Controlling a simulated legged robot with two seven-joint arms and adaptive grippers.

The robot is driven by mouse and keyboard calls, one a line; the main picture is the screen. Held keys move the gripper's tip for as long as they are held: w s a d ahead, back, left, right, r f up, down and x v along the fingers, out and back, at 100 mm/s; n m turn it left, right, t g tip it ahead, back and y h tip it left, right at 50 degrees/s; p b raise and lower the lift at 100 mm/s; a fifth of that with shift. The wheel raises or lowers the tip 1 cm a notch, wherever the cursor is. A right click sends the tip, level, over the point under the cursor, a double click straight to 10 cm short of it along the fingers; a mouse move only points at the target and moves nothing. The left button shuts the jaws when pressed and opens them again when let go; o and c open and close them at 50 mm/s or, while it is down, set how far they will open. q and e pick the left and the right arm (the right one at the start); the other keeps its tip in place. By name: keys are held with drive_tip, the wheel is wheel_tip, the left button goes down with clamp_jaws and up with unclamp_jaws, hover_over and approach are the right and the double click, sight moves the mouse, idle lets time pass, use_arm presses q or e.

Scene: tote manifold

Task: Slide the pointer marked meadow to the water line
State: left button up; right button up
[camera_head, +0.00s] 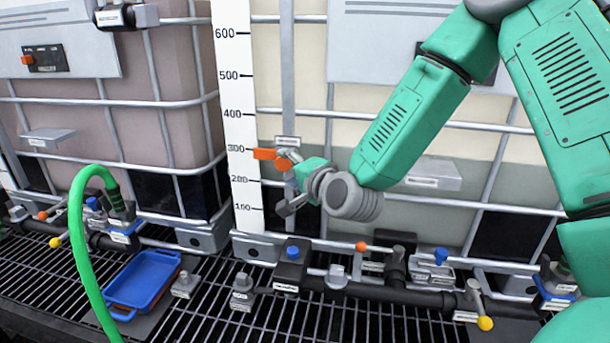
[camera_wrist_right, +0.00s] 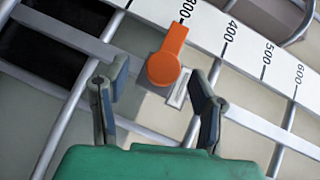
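In the right wrist view the orange pointer (camera_wrist_right: 165,60) has a round end between and just beyond my fingertips. My right gripper (camera_head: 288,180) is open at the pointer's right; its two fingers (camera_wrist_right: 158,90) stand apart with nothing between the pads. In the tank behind, the water line (camera_head: 400,136) shows as a faint tone change, higher than the pointer. My left gripper is out of view.
A caged tank (camera_head: 160,100) stands at left with another orange piece (camera_head: 27,60). Metal cage bars run close around my right gripper. Below are a pipe manifold with valves, a blue tray (camera_head: 145,280), a green hose (camera_head: 77,220) and dark floor grating.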

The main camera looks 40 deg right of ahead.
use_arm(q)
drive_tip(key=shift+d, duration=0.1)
use_arm(e)
drive_tip(key=v, duration=0.8)
drive_tip(key=shift+s+d, duration=0.35)
drive_tip(key=shift+d, duration=0.05)
drive_tip(key=shift+d, duration=0.1)
